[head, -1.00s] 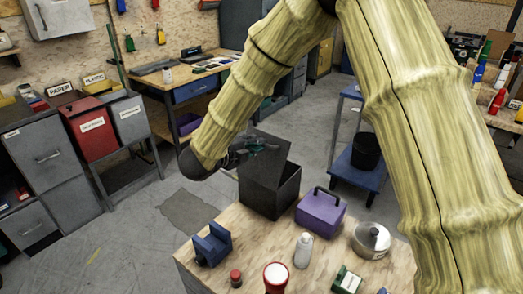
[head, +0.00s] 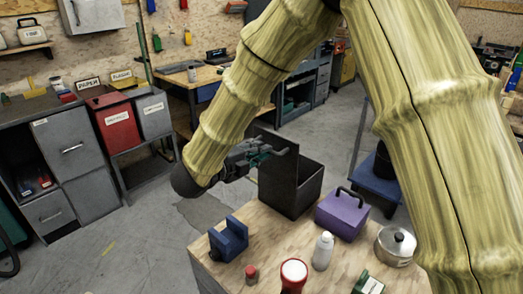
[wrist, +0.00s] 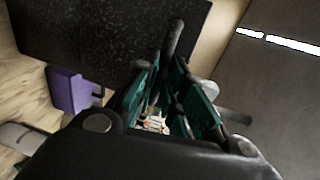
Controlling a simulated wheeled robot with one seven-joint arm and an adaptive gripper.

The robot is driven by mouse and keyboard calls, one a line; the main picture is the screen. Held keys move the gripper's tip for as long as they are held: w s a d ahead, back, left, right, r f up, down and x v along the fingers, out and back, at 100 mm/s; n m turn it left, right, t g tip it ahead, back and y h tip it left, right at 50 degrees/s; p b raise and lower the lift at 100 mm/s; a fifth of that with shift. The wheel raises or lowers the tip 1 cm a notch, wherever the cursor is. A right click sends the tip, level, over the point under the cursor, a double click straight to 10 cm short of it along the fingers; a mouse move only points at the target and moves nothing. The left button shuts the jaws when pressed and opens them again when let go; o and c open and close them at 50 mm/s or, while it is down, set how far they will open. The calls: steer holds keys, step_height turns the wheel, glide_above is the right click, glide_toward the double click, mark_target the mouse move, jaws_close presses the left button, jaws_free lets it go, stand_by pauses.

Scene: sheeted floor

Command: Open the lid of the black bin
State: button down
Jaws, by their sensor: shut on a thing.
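The black bin (head: 309,190) stands on the wooden table, and its open top and dark inside show in the head view. Its lid (head: 277,162) stands up steeply at the bin's left side, showing as a dark panel. In the wrist view, a large speckled black panel, the lid (wrist: 100,35), fills the upper left. My gripper (head: 268,154) is at the lid's upper part. In the wrist view, my gripper (wrist: 172,95) has its green-padded fingers around a dark bar beside the lid; the exact contact is partly hidden.
A purple box (head: 342,212) with a handle stands right of the bin, near a metal pot (head: 396,246). A blue block (head: 229,240), a white bottle (head: 323,251) and red-topped jars are in front. Open floor lies left of the table.

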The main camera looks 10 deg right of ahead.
steer(key=shift+s+d+f, duration=0.15)
steer(key=shift+f, duration=0.5)
steer(key=c, duration=1.6)
jaws_free()
steer(key=shift+c, duration=0.2)
steer(key=shift+o, duration=0.8)
steer(key=shift+w+d+f, duration=0.15)
steer(key=shift+w+d, duration=0.1)
steer(key=shift+w, duration=0.2)
steer(key=v, duration=1.2)
steer(key=shift+a+r, duration=0.2)
steer(key=shift+r, duration=0.1)
steer(key=shift+s, duration=0.1)
